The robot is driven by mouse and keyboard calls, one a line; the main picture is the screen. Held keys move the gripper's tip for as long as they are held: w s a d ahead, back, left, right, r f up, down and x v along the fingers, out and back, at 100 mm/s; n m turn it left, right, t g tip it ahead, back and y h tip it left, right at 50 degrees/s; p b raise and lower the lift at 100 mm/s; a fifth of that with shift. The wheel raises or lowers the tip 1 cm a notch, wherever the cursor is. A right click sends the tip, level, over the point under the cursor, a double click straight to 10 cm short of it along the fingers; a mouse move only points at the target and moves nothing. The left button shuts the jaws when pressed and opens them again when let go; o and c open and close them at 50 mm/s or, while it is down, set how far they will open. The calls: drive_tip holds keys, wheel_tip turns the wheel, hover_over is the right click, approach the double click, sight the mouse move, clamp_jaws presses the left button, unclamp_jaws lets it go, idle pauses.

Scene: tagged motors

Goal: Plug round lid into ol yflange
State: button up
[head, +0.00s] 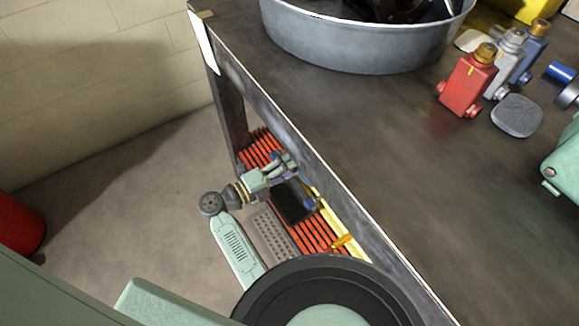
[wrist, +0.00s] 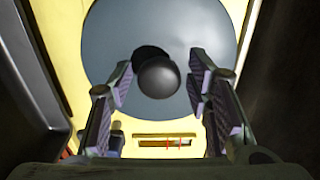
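A round grey-blue disc with a dark ball knob, which looks like the round lid (wrist: 112,45), lies against a yellow surface (wrist: 262,12) in the wrist view. My gripper (wrist: 160,88) is open, with its two padded fingers on either side of the knob (wrist: 159,78). A gap shows between each finger and the knob. In the head view my gripper (head: 287,163) is low beside the table edge, over the lower shelf; the lid cannot be made out there. I cannot tell which thing is the ol yflange.
The dark tabletop (head: 370,130) carries a large metal tub (head: 365,45), a red block (head: 467,85) with a brass cap, grey and blue ones behind it, and a grey rounded plate (head: 517,116). Below are red slats (head: 310,228) and a dark bin (head: 293,202). A wall stands left.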

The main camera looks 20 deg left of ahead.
drive_tip(key=shift+o, duration=0.5)
drive_tip(key=shift+f, duration=0.1)
drive_tip(key=shift+s+a, duration=0.1)
drive_tip(key=v, duration=1.1)
drive_tip(key=shift+s+a, duration=0.2)
drive_tip(key=shift+s, duration=0.15)
